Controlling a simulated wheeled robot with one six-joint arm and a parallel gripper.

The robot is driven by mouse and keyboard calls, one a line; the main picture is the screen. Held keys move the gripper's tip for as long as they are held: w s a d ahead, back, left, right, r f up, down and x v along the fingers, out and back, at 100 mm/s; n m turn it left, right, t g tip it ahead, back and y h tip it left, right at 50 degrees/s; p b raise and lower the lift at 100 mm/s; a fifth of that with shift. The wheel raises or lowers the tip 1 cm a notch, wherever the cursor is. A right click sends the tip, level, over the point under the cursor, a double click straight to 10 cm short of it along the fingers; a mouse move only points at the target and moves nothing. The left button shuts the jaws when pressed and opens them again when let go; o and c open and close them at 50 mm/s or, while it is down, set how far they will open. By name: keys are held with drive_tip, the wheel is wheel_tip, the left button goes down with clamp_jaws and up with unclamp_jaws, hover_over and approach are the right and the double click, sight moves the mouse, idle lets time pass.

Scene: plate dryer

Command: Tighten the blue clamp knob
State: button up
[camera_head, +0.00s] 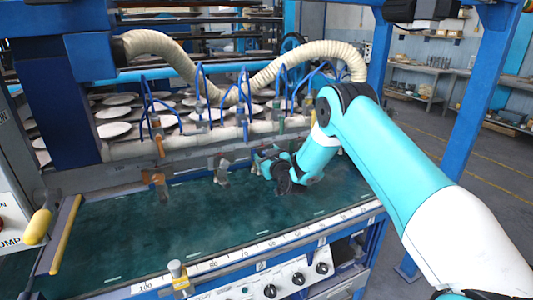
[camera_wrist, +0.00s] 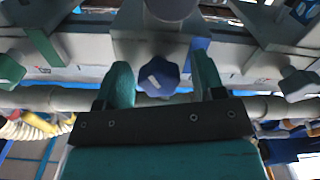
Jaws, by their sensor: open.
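The blue clamp knob (camera_wrist: 157,77) shows in the wrist view as a dark blue lobed knob with a small white mark, under a grey clamp body. My gripper (camera_wrist: 162,75) is open, with one teal finger to the left of the knob and one to the right. Gaps show between the knob and both fingers. How far the knob reaches between the fingers in depth I cannot tell. In the head view my gripper (camera_head: 268,163) is at the clamp row over the green bed, and my wrist hides the blue knob there.
In the head view, other clamps (camera_head: 222,172) hang along the rail, with white plates (camera_head: 115,130) behind. The green bed (camera_head: 160,240) is clear in front.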

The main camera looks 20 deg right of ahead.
drive_tip(key=c, duration=0.9)
drive_tip(key=shift+c, duration=0.2)
